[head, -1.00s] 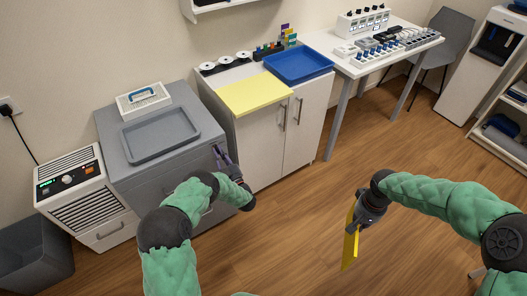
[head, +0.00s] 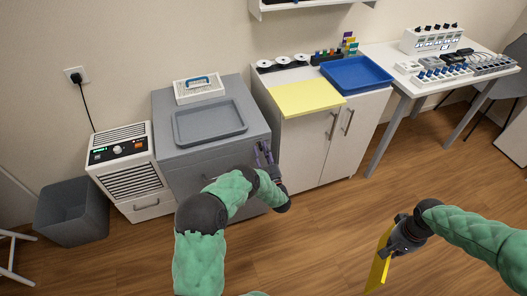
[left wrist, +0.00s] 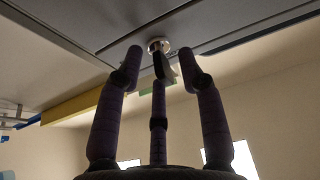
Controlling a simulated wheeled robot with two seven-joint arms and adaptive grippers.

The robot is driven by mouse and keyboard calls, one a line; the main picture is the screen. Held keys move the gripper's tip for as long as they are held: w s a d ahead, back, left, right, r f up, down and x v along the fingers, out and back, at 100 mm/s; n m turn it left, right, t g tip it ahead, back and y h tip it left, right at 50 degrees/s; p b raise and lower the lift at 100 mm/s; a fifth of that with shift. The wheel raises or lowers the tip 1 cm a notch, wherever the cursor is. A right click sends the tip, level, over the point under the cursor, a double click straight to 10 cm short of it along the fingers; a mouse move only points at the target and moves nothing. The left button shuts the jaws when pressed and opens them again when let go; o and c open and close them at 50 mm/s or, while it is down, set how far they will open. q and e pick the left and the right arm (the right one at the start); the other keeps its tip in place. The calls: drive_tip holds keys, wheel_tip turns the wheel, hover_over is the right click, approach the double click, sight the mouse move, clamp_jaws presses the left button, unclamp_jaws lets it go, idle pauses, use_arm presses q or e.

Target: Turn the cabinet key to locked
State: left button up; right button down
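The grey cabinet (head: 190,182) stands left of centre in the head view, with a grey tray on its top. My left gripper (head: 263,152) has dark purple fingers and is at the upper right of the cabinet's front. In the left wrist view a round silver lock (left wrist: 159,45) sits on the grey face, with a small dark key (left wrist: 163,66) below it. The left gripper's fingers (left wrist: 162,60) are spread, one on each side of the key; contact cannot be told. The key is not discernible in the head view. My right gripper (head: 400,240), with a yellow flat piece at it, hangs over the floor, far from the cabinet.
A white unit with an orange light and dial (head: 125,165) and a grey bin (head: 72,210) stand left of the cabinet. A white two-door cupboard (head: 310,150) with a yellow mat (head: 306,97) and blue tray (head: 357,74) stands close on its right. The floor in front is clear.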

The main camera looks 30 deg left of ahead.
use_arm(q)
drive_tip(key=v, duration=1.2)
idle(0.5)
